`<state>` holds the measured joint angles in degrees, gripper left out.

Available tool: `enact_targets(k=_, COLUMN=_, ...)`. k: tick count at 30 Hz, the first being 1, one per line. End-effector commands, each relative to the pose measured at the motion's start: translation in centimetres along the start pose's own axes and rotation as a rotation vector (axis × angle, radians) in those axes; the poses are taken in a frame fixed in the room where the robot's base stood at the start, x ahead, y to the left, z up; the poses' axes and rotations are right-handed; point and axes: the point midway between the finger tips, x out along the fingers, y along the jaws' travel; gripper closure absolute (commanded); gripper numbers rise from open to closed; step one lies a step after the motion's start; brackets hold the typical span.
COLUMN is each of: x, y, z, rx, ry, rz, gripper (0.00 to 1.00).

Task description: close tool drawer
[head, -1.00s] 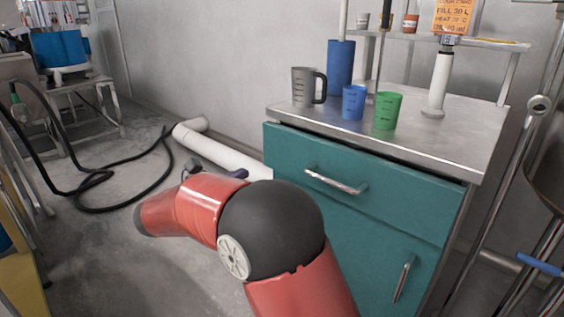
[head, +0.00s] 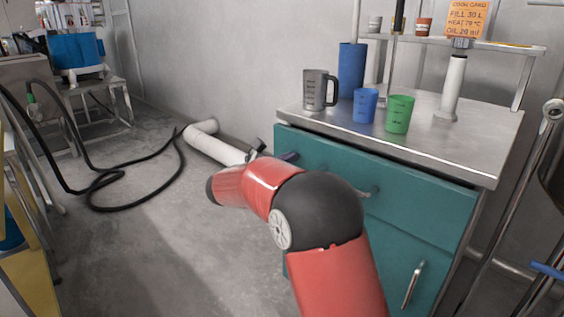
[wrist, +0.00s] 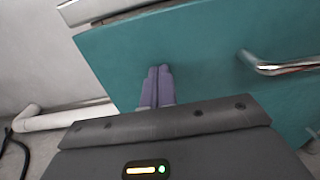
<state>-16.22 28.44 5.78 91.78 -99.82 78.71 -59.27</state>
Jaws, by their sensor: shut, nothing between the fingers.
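The teal top drawer front (head: 428,208) sits under the metal counter of a cabinet. A dark gap runs along its top edge below the counter; I cannot tell how far it stands out. The wrist view shows the drawer front (wrist: 215,50) filling most of the picture, with the handle (wrist: 280,67) at right. My gripper (wrist: 159,70) has its purple fingers shut together and empty, pointing at the front left of the handle. In the head view my gripper (head: 290,156) is at the drawer's left part. Contact is unclear.
A grey jug (head: 315,90), a tall blue cylinder (head: 351,70), a blue cup (head: 365,105) and a green cup (head: 399,114) stand on the counter (head: 455,137). A white pipe (head: 215,147) lies along the wall. A black hose (head: 125,207) lies on the floor at left.

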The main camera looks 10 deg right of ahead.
Motion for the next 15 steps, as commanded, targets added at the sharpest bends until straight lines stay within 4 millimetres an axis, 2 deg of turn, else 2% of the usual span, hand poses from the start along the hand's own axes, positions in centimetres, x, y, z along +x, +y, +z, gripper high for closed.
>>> enact_targets(k=8, x=0.1, y=0.0, z=0.0, rx=0.000, ry=0.000, rz=0.000, gripper=1.00)
enact_targets(k=11, x=1.0, y=0.0, z=0.1, rx=-0.001, ry=0.000, rz=-0.002, gripper=1.00)
enact_targets(k=15, x=3.3, y=0.1, z=0.2, rx=-0.001, ry=-0.001, rz=-0.001, gripper=1.00)
